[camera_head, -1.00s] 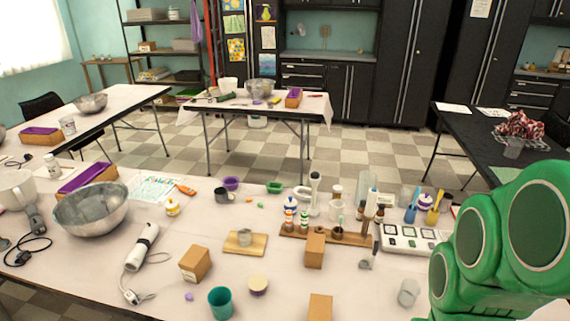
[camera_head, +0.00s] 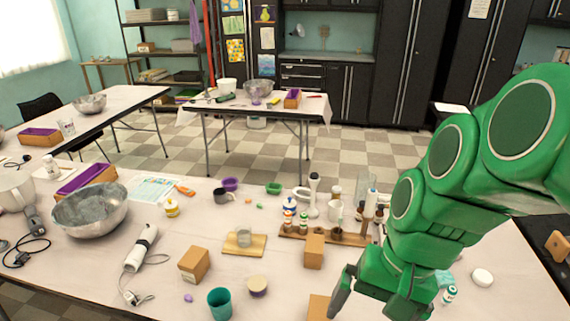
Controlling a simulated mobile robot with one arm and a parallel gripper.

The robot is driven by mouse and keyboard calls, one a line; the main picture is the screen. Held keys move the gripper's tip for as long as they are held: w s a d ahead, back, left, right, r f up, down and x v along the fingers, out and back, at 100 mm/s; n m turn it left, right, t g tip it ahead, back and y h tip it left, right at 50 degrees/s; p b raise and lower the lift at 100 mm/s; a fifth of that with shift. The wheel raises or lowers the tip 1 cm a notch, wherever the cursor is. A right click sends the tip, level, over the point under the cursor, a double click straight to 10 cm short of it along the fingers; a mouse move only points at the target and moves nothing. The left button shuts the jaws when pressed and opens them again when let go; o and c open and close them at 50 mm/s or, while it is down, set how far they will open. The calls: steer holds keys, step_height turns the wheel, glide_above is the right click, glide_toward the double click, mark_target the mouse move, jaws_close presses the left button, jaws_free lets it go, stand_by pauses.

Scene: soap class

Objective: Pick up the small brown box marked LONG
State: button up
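Three small brown boxes are on the white table. One box (camera_head: 195,264) sits left of centre, one (camera_head: 315,251) stands right of centre by the wooden rack, and one (camera_head: 319,307) is at the bottom edge, partly cut off. No marking is readable on any of them, so I cannot tell which says LONG. My green gripper (camera_head: 370,309) points down over the table's right part, just right of the bottom box. Its fingers look spread apart with nothing between them. Its lower end is near the picture's edge.
A wooden rack (camera_head: 295,232) with bottles is behind. A metal bowl (camera_head: 90,212) and a hand blender (camera_head: 142,248) are on the left. My arm hides the table's right part.

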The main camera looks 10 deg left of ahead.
steer(key=w+a+r+m+y, duration=0.1)
steer(key=w+a+m+y, duration=0.3)
steer(key=a, duration=0.5)
steer(key=w+a+r+m+y, duration=0.1)
steer(key=w+a+r, duration=0.1)
steer(key=w+a, duration=0.6)
steer(key=w+a+r+m+y, duration=0.1)
steer(key=w+a+m+y, duration=0.25)
steer(key=a, duration=0.65)
steer(key=m+t+y, duration=0.2)
steer(key=m+t, duration=0.1)
steer(key=m, duration=0.7)
glide_above(203, 269)
steer(key=s+d, duration=0.1)
steer(key=d, duration=0.5)
step_height(203, 269, down, 4)
steer(key=f, duration=3.4)
steer(key=shift+a+f, duration=0.2)
steer(key=shift+f, duration=0.05)
steer(key=shift+a+f, duration=0.25)
steer(key=shift+x, duration=3.6)
steer(key=shift+w, duration=0.2)
steer(key=c, duration=0.7)
steer(key=shift+c, duration=0.2)
